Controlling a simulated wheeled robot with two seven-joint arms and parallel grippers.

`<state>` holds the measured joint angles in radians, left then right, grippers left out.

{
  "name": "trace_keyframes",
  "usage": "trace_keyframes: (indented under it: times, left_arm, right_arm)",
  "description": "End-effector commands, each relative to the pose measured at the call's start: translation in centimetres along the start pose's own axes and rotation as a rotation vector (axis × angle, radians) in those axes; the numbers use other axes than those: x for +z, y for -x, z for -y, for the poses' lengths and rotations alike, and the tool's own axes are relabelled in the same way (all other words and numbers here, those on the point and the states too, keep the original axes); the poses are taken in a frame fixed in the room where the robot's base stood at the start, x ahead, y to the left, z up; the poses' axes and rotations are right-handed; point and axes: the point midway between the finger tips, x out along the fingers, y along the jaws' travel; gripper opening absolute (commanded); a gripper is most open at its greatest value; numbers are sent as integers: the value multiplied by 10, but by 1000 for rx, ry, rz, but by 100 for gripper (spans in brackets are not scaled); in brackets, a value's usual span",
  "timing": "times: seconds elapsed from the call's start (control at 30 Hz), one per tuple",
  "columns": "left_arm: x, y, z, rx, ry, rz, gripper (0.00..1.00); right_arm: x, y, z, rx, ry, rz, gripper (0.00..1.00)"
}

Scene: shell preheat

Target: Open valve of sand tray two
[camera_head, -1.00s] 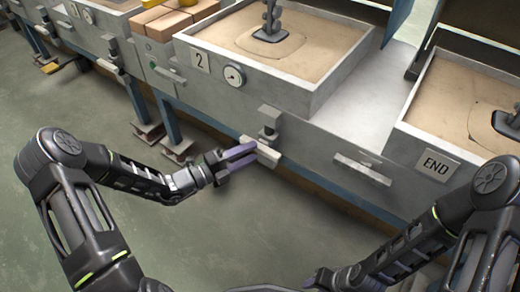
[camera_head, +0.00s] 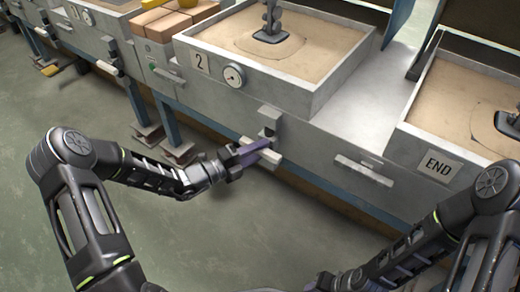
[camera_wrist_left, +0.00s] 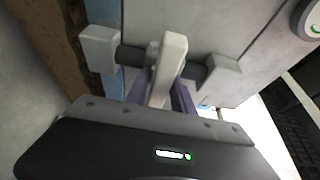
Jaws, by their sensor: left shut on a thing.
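Sand tray two (camera_head: 200,62), marked "2", is a grey metal tray of sand with a round gauge (camera_head: 234,76) on its front. Below it, a valve with a pale bar handle (camera_head: 276,160) sticks out from the front panel. My left gripper (camera_head: 258,150) has purple fingers shut on this handle, partly hiding it. In the left wrist view the pale handle (camera_wrist_left: 172,58) stands between the two purple fingers, across a dark rod (camera_wrist_left: 132,53). My right arm (camera_head: 410,250) shows at lower right; its fingers are not visible.
The END tray (camera_head: 440,165) is at right, with another pale handle (camera_head: 363,170) on the panel left of it. Several tan blocks (camera_head: 170,22) lie at upper left. Blue legs (camera_head: 168,115) support the bench. The green floor (camera_head: 110,110) is clear at left.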

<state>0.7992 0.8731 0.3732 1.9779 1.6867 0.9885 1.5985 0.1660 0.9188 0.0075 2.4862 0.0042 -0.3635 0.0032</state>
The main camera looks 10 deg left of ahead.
Motion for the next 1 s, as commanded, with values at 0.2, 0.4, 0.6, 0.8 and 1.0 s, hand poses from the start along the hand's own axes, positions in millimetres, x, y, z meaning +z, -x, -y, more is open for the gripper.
trace_keyframes:
  times: [0.2, 0.4, 0.6, 0.8, 1.0]
  left_arm:
    - [0, 0, 0, 1, 0, 0, 0]
    - [0, 0, -1, 2, 0, 0, 0]
    - [0, 0, -1, 2, 0, 0, 0]
    - [0, 0, -1, 2, 0, 0, 0]
    - [0, 0, -1, 2, 0, 0, 0]
  right_arm:
    - [0, 0, 0, 0, 0, 0, 36]
    - [0, 0, 0, 0, 0, 0, 36]
    - [0, 0, 0, 0, 0, 0, 36]
    - [0, 0, 0, 0, 0, 0, 36]
    - [0, 0, 0, 0, 0, 0, 36]
